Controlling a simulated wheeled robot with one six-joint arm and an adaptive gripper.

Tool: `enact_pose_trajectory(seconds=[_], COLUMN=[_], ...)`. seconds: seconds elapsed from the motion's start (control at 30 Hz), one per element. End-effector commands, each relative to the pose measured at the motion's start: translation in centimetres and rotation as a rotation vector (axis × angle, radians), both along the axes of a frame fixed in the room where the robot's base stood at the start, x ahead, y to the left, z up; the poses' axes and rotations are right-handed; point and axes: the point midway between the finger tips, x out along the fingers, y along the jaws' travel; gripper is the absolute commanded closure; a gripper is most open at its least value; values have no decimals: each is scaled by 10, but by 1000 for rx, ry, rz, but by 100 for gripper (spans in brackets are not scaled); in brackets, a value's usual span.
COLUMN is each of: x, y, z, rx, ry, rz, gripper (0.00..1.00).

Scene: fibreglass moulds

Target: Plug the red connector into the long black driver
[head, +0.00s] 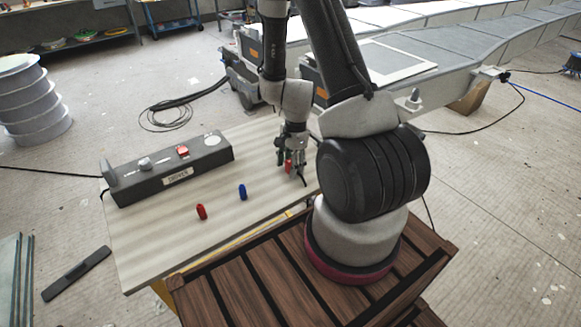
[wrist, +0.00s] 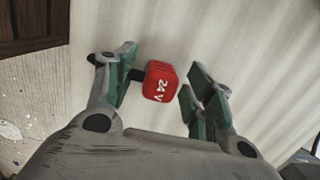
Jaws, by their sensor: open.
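The long black driver (head: 200,160), labelled "DRIVER", lies across the left part of the pale table. In the wrist view a red connector (wrist: 159,82) marked "24 V" sits between the two open fingers of my gripper (wrist: 157,92), with gaps on both sides. A short black piece shows at its left, partly behind the left finger. In the head view my gripper (head: 291,165) is low at the right part of the table, with some of this red showing between the fingers. Whether the connector rests on the table is hard to tell.
A small red piece (head: 201,212) and a small blue piece (head: 242,192) stand on the table (head: 150,262) in front of the driver. The driver's top carries a red part, a grey part and a white disc. Bare table lies between the driver and my gripper.

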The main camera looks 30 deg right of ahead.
Motion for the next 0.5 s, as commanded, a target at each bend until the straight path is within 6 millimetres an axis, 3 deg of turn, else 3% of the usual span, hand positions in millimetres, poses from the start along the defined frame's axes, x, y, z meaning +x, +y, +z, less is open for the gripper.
enact_pose_trajectory(seconds=[0.13, 0.37, 0.5], x=[0, 0, 0], y=[0, 0, 0], z=[0, 0, 0], rx=[0, 0, 0], ry=[0, 0, 0], rz=[0, 0, 0], gripper=[50, 92, 93])
